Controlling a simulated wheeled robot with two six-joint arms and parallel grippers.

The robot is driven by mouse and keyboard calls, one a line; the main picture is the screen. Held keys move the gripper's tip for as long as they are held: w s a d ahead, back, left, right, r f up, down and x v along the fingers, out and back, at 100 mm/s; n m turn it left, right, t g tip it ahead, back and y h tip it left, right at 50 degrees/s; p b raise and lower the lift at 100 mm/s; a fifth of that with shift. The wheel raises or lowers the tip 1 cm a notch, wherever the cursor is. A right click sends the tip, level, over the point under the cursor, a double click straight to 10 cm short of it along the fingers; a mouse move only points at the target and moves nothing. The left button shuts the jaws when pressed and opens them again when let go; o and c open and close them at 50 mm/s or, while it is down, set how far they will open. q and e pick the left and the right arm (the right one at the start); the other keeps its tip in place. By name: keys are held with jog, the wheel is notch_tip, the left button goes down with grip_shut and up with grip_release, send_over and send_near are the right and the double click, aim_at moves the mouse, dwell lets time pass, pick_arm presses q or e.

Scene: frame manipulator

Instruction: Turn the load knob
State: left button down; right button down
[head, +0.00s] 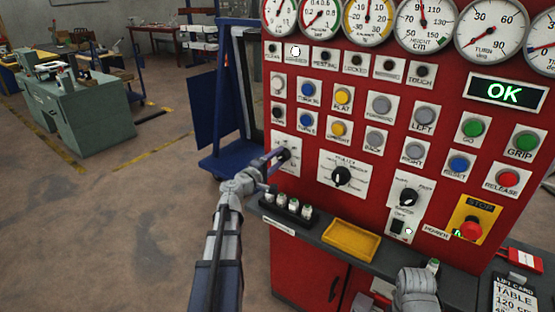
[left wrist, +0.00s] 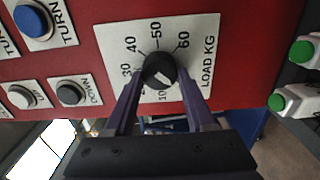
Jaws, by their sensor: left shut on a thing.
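The load knob (left wrist: 160,68) is a round black knob on a white plate marked LOAD KG, with numbers around it. A white mark shows on its lower part, on the side towards the 10; its exact setting is unclear. In the head view the knob (head: 284,154) is at the left of the red panel, partly hidden by my gripper. My left gripper (head: 276,156) reaches it from the left. In the left wrist view its purple fingers (left wrist: 163,88) are on either side of the knob, shut on it. My right gripper is out of view; part of my right arm shows at the bottom.
The red panel (head: 308,146) holds several buttons, gauges and two other black knobs (head: 341,176) (head: 409,197). A red stop button (head: 471,230) is at the right. Below, a grey ledge bears a yellow tray (head: 351,240) and several small white bottles (head: 293,206).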

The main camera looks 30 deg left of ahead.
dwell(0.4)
pick_arm(q)
jog(key=shift+c, duration=1.2)
grip_release()
jog(key=s, duration=0.7)
jog(key=shift+s+a, duration=0.35)
jog(key=shift+s, duration=0.05)
jog(key=shift+d, duration=0.1)
